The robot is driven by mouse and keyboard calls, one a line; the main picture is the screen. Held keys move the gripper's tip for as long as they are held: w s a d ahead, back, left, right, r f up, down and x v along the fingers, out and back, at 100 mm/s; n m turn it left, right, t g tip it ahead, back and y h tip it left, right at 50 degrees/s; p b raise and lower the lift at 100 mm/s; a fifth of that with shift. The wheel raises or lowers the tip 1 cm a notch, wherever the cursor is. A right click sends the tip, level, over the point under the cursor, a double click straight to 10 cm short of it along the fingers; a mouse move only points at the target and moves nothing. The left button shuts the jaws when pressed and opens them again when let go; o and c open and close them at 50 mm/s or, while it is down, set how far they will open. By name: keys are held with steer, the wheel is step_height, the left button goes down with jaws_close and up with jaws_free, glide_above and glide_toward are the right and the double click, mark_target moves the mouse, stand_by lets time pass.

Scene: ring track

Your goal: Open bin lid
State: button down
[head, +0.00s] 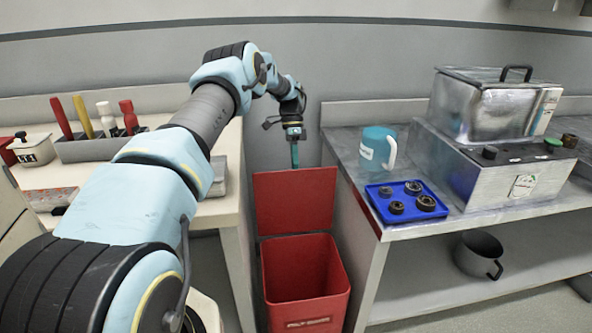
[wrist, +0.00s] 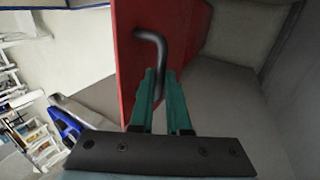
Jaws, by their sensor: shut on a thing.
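A red bin (head: 305,285) stands on the floor between the two counters. Its red lid (head: 295,200) is raised upright at the back, and the bin's inside shows from above. My gripper (head: 295,160) is at the lid's top edge, pointing down. In the wrist view my gripper's green fingers (wrist: 163,100) are shut on the dark curved handle (wrist: 152,45) of the red lid (wrist: 130,60). The part of the handle between the fingers is partly hidden.
The left counter (head: 225,215) holds a rack of red, yellow and white-handled tools (head: 100,140). The right counter (head: 355,150) holds a teal mug (head: 377,148), a blue tray (head: 407,200) with several dark round parts, and a metal machine (head: 500,150). A grey pot (head: 478,254) sits on the lower shelf.

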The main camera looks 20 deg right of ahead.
steer(key=shift+s+a+f, duration=0.1)
steer(key=shift+a+f, duration=0.05)
steer(key=shift+f, duration=0.2)
steer(key=c, duration=1.2)
jaws_free()
steer(key=o, duration=0.3)
steer(key=shift+r, duration=0.15)
steer(key=v, duration=0.7)
steer(key=shift+r+b, duration=0.25)
steer(key=shift+b, duration=0.15)
